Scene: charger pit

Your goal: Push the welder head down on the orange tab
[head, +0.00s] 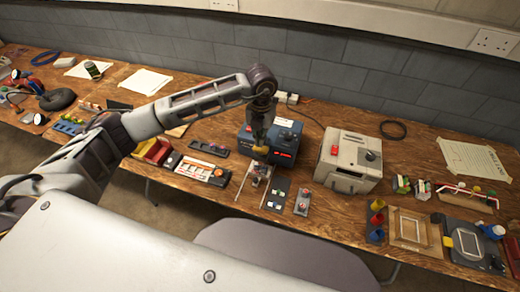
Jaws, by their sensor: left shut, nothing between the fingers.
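A dark blue box (285,144) with a lit red display stands on the wooden bench near the middle; it appears to be the welder. My left gripper (260,139) reaches down in front of its left part, shut and empty. A small yellow-orange piece (260,150) shows directly below the fingertips, which look close to it or touching it; I cannot tell which. I cannot tell whether this piece is the welder head or the tab. Below it, a small metal fixture (259,172) stands on the bench, too small to read in detail. My right gripper is not in view.
A beige machine (347,161) with a red button stands to the right of the blue box. A dark plate (275,193) and a grey control with a red button (303,201) lie in front. The wall (300,60) runs behind.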

